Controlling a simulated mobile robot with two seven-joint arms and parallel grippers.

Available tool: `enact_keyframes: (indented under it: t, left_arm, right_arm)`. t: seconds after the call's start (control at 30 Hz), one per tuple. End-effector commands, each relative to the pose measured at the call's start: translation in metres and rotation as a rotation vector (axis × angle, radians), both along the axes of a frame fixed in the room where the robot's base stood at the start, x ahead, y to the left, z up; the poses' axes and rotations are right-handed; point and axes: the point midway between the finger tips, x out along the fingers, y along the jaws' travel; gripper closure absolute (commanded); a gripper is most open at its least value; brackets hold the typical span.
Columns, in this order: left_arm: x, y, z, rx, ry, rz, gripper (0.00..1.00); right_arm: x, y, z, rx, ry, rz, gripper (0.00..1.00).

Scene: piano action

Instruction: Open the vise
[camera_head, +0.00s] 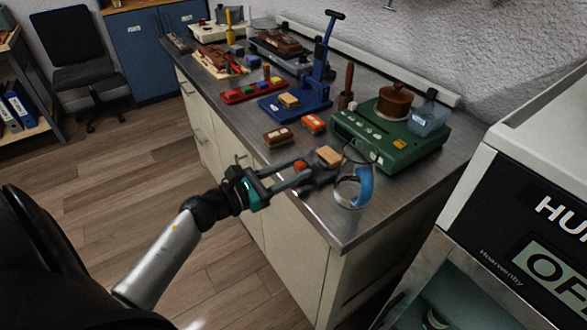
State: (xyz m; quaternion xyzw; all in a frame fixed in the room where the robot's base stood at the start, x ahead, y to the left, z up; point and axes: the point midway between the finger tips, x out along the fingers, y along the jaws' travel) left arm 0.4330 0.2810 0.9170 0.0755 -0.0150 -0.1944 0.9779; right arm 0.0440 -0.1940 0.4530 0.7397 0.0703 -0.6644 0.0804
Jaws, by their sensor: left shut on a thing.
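The vise (319,178) is a small dark grey tool near the front edge of the metal worktop, with a tan wooden block (328,156) at its back. My left gripper (302,176) reaches in from the left over the worktop's front edge. Its fingers are shut on the near side of the vise, seemingly on its handle. The fingers partly hide the vise, so I cannot tell how far apart its jaws are. An orange-red piece (300,165) shows just behind the fingers. My right gripper is not in view.
A blue and white ring (364,187) stands right of the vise. A green machine (394,140) with a brown pot (395,100) is behind it. A blue press (297,105), a red tray (254,92) and small boxes fill the back. A humidity cabinet (535,215) stands at right.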

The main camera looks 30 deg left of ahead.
Motion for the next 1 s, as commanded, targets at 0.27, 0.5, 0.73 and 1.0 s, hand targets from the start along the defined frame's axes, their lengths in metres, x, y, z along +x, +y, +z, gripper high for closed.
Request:
enact_keyframes:
  t: [0.27, 0.5, 0.73, 1.0]
  left_arm:
    - [0.000, 0.000, 0.000, 0.000, 0.000, -0.001, 1.00]
    - [0.000, 0.000, 0.000, -0.014, 0.006, -0.001, 1.00]
    - [0.000, 0.001, 0.000, -0.098, 0.042, 0.000, 1.00]
    - [0.000, 0.001, 0.001, -0.302, 0.127, 0.000, 1.00]
  right_arm:
    - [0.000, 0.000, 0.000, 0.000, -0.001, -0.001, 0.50]
    - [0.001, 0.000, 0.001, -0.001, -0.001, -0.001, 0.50]
    - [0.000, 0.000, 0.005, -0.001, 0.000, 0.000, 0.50]
    - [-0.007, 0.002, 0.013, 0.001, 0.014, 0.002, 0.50]
